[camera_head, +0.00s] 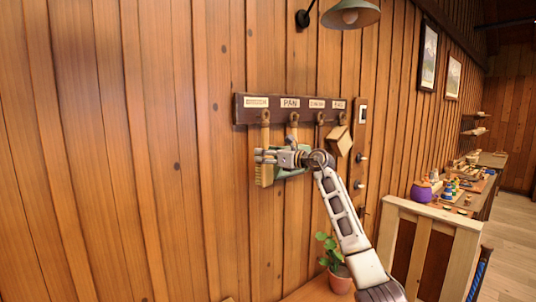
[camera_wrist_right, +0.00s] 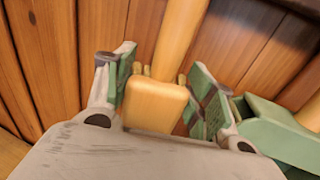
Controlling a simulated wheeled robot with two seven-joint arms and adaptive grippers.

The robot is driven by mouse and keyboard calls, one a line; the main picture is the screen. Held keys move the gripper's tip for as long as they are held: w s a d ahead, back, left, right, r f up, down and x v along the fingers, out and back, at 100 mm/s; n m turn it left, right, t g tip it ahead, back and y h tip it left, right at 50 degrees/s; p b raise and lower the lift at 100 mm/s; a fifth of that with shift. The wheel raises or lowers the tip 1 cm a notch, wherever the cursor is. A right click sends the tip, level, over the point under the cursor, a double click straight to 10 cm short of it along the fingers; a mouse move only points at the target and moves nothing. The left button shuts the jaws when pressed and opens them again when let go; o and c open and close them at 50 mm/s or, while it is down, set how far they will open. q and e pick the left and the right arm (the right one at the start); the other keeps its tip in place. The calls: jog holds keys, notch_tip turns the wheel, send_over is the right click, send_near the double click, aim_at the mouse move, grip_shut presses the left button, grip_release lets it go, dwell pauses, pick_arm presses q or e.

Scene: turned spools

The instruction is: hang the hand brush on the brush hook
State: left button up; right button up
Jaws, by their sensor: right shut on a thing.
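The hand brush (camera_head: 264,174) is upright, handle up and pale bristle end down, against the plank wall. It is below the leftmost label of the dark hook rail (camera_head: 311,118). The top of its handle reaches the brush hook (camera_head: 265,117); I cannot tell whether it hangs on it. My right gripper (camera_head: 262,156) is shut on the brush, across its middle. In the right wrist view the wooden brush (camera_wrist_right: 156,103) lies between the green-padded fingers of the right gripper (camera_wrist_right: 162,85). My left gripper is not in view.
A green dustpan (camera_head: 291,172) hangs right beside the brush, partly behind my gripper; it also shows in the wrist view (camera_wrist_right: 265,125). A potted plant (camera_head: 335,265) stands below. The wall left of the rail is clear.

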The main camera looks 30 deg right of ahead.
jog(key=shift+w+r+p, duration=0.15)
jog(key=shift+w+p, duration=0.15)
jog(key=shift+w, duration=0.5)
jog(key=shift+c, duration=0.4)
jog(key=shift+w+a+f, duration=0.15)
jog(key=shift+w+f, duration=0.15)
jog(key=shift+w, duration=0.2)
jog(key=shift+w+f, duration=0.2)
jog(key=shift+f, duration=0.05)
jog(key=o, duration=1.2)
jog(key=shift+f, duration=0.1)
jog(key=shift+s, duration=0.1)
jog(key=shift+v, duration=5.9)
